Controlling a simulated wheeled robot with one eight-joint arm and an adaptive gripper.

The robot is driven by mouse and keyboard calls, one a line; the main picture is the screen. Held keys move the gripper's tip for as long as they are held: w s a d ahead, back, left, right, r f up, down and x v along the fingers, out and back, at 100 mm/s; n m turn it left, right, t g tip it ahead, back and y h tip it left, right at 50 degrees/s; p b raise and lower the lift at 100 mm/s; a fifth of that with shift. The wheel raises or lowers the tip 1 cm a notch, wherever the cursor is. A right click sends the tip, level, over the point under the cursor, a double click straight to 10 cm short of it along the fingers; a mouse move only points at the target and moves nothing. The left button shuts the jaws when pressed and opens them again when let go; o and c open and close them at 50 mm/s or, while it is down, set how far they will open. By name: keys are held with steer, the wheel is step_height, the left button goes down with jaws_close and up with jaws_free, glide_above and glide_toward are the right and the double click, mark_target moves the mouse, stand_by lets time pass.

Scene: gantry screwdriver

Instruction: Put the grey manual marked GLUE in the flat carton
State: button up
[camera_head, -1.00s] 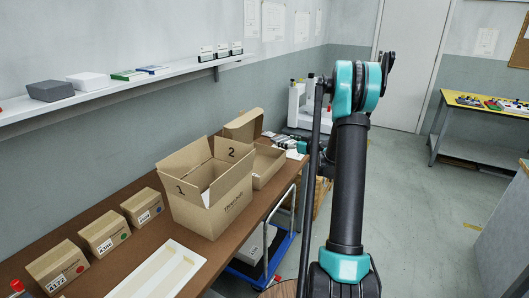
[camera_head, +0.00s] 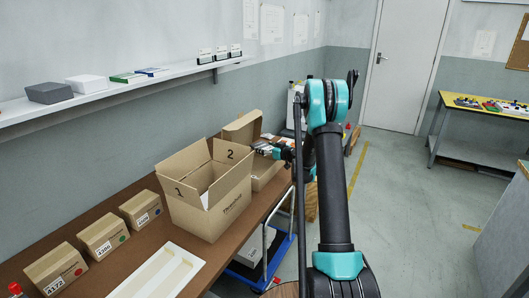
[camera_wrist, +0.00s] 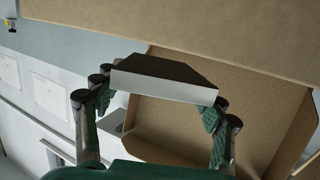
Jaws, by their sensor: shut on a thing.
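My gripper (camera_wrist: 163,92) is shut on a thin, book-like manual (camera_wrist: 165,84) with a dark face and a white edge. I cannot read a mark on it. The flat carton (camera_head: 267,172) stands open on the bench behind the taller carton, its lid (camera_head: 242,128) raised. In the head view my gripper (camera_head: 273,151) is at the flat carton's opening, with the manual over it. In the wrist view the carton's brown inside (camera_wrist: 185,120) shows beyond the manual, and a cardboard panel (camera_wrist: 220,35) crosses the top. Whether the manual touches the carton cannot be told.
A taller open carton (camera_head: 222,205) with flaps marked 1 and 2 stands just in front. Several small labelled boxes (camera_head: 104,236) and a white tray (camera_head: 160,275) are on the bench (camera_head: 120,268). A wall shelf (camera_head: 110,88) holds other manuals and boxes.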

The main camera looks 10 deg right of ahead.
steer(key=shift+w+a+f, duration=0.1)
steer(key=shift+a+f, duration=0.05)
steer(key=shift+f, duration=0.8)
steer(key=shift+f, duration=0.15)
steer(key=o, duration=1.2)
